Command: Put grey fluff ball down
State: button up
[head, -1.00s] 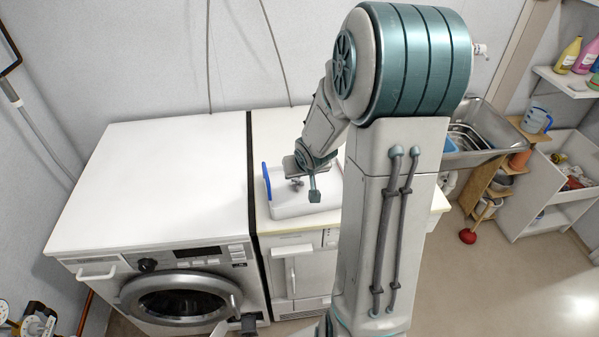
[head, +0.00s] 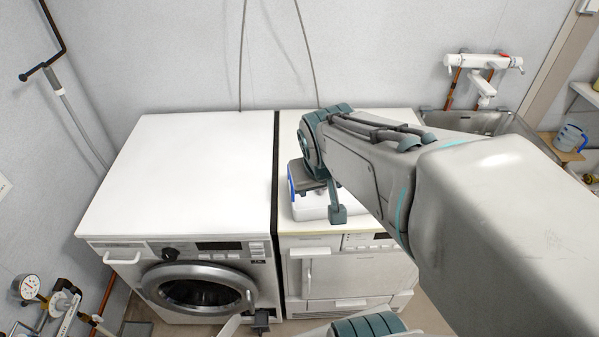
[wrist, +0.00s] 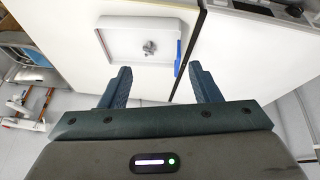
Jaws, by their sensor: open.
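The grey fluff ball (wrist: 149,47) lies in a shallow white square tray (wrist: 112,44) with a blue part along one side. The tray (head: 312,212) stands on the right-hand white machine's top; the ball is hidden from the head view. My gripper (wrist: 160,80) is open, its two dark teal fingers wide apart with nothing between them. In the wrist view the ball is beyond the fingertips, clear of both. In the head view my gripper (head: 324,196) is above the tray.
The washing machine (head: 185,170) on the left has a wide, empty white top. A dark gap separates it from the right-hand machine (head: 345,275). A metal sink (head: 465,122) and a wall tap (head: 484,64) are at the back right. Pipes with a gauge (head: 28,286) are at lower left.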

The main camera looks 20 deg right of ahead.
jog(key=s+a+r+n+y, duration=0.1)
jog(key=s+a+r, duration=0.1)
jog(key=s, duration=0.4)
jog(key=shift+s+a+r+g+y, duration=0.15)
jog(key=shift+s+a+g+y, duration=0.2)
jog(key=shift+a, duration=0.5)
